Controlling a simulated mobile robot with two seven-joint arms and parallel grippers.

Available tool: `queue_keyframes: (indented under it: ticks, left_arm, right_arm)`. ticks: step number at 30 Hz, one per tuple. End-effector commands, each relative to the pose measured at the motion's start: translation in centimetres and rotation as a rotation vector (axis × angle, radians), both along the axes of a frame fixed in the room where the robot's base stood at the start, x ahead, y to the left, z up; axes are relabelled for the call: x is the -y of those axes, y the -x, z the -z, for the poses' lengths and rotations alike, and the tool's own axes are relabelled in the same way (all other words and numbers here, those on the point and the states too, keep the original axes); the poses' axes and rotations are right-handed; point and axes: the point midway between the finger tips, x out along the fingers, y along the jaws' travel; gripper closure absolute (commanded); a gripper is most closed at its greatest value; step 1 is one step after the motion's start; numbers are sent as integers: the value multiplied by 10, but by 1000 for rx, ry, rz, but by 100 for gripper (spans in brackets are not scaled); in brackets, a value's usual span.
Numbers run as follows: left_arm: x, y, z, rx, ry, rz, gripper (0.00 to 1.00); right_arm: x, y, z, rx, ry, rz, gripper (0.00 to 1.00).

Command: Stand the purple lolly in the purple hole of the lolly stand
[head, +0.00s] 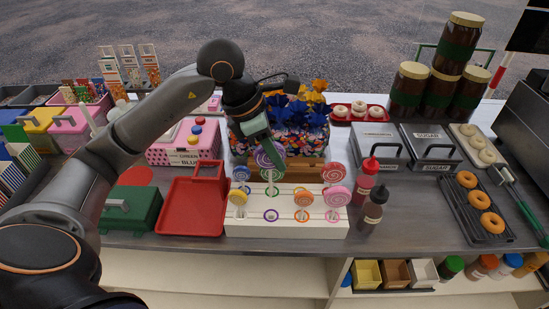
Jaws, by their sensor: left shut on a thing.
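The purple lolly (269,155) is a purple and white swirl disc, upright above the middle of the lolly stand. My left gripper (262,140) reaches down from above and is shut on it, hiding part of its top. Its stick points down toward the green-ringed hole in the back row; I cannot tell whether the tip is in that hole or above it. The white lolly stand (285,230) has a purple-ringed hole (271,215) at the front middle, which is empty. My right gripper is not in view.
Other lollies stand on both sides: a yellow one (238,197), an orange one (303,199) and pink ones (334,173). A red tray (192,205) lies left of the stand. Sauce bottles (372,208) stand close on the right. A wrapped-sweets display is behind.

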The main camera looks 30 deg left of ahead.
Motion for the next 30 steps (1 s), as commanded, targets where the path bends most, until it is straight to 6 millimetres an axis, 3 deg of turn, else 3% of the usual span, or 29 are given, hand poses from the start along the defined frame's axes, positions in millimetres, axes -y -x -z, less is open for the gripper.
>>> queue_keyframes:
  ticks: [8,19,30]
  left_arm:
    - [0,0,17,-1,1,0,100]
    - [0,0,55,0,0,1,100]
    - [0,0,60,2,0,1,100]
  right_arm:
    - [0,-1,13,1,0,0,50]
    - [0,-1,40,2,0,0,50]
    - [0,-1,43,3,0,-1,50]
